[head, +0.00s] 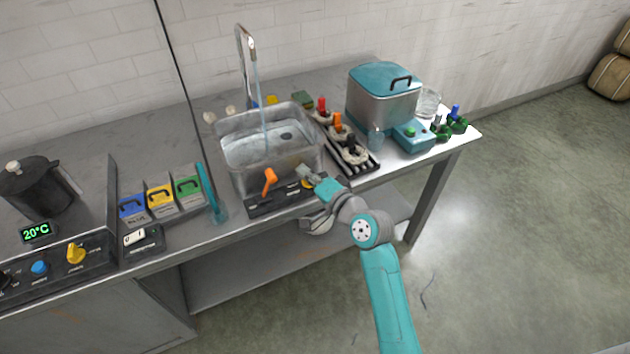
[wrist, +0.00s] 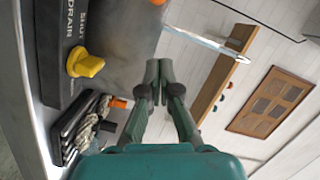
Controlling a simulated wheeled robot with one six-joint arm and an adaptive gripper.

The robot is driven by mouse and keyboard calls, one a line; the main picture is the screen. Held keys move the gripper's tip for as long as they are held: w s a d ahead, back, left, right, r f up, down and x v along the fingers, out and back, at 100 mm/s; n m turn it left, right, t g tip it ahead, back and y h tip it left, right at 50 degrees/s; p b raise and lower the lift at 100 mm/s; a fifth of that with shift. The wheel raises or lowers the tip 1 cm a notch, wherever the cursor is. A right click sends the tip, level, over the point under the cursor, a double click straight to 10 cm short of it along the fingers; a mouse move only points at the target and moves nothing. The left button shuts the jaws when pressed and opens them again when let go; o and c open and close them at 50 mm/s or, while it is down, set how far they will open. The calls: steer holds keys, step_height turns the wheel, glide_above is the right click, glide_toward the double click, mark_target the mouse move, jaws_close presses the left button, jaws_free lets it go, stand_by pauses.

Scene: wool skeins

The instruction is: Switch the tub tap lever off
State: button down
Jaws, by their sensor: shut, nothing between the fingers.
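The tub tap lever (head: 269,180) is orange and stands up, tilted, on the dark panel in front of the metal tub (head: 240,178). Water (head: 262,115) runs from the tall tap (head: 243,42) into the tub. My gripper (head: 308,174) is right of the lever, apart from it, by the tub's front right corner. In the wrist view my gripper (wrist: 158,72) is shut and empty. A small orange piece, seemingly the lever, is cut off at that view's top edge. A yellow drain knob (wrist: 86,63) sits on the panel marked DRAIN and SHUT; my gripper partly hides it in the head view.
Right of the tub is a black rack (head: 362,168) with skeins and coloured pegs. A teal-lidded steel box (head: 378,105) stands behind it. Space above the front edge is open.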

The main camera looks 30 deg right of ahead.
mark_target(267, 186)
steer(key=w+a, duration=0.1)
steer(key=w+a+f, duration=0.1)
steer(key=w+a, duration=0.1)
steer(key=shift+w+a, duration=0.1)
steer(key=shift+w, duration=0.05)
steer(key=shift+a+f, duration=0.35)
steer(key=shift+a, duration=0.3)
steer(key=shift+a, duration=0.1)
steer(key=shift+a+r+n, duration=0.15)
steer(key=shift+r+n, duration=0.05)
steer(key=shift+n, duration=0.1)
